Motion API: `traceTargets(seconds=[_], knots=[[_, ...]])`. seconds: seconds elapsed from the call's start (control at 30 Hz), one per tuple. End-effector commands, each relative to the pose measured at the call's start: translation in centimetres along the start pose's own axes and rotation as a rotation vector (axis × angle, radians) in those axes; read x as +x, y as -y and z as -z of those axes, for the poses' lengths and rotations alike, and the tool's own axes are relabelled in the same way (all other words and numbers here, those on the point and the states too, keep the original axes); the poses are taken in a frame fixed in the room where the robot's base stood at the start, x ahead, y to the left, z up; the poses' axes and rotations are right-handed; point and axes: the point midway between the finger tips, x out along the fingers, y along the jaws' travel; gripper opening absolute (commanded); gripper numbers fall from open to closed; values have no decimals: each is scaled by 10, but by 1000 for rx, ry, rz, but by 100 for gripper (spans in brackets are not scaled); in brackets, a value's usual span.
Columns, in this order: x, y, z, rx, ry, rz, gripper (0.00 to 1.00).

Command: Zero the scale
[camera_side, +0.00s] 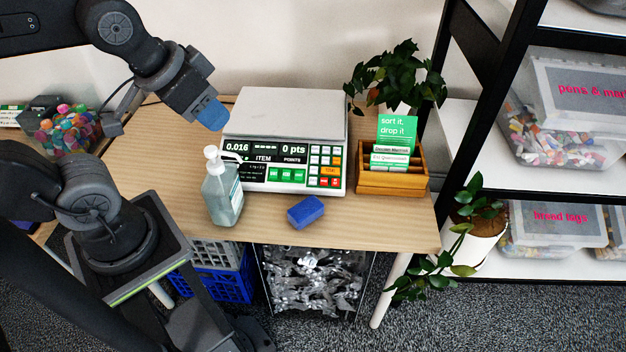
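The scale (291,112) stands on the wooden table, a white body with a grey pan on top. Its front panel (270,174) is green and black; the left display reads 0.016 and another reads 0 pts. A keypad (325,165) with white, green, orange and red keys is at the panel's right side. My gripper (212,115) has blue fingertips and hangs above the table, just left of the scale's pan, pointing down and right. The fingertips appear close together with nothing seen between them. The small labels on the keys are too small to read.
A pump bottle (222,192) stands before the scale's left front corner. A blue block (306,212) lies in front of the scale. A wooden card box (393,181) and a plant (398,78) are to the right. A black shelf (478,75) rises at the right.

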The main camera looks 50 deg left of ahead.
Motion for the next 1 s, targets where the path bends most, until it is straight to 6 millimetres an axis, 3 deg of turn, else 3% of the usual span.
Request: traceTargets(seconds=[0.3, 1.0], knots=[[0, 0, 0, 0, 0, 0, 0], [0, 0, 0, 0, 0, 0, 0]])
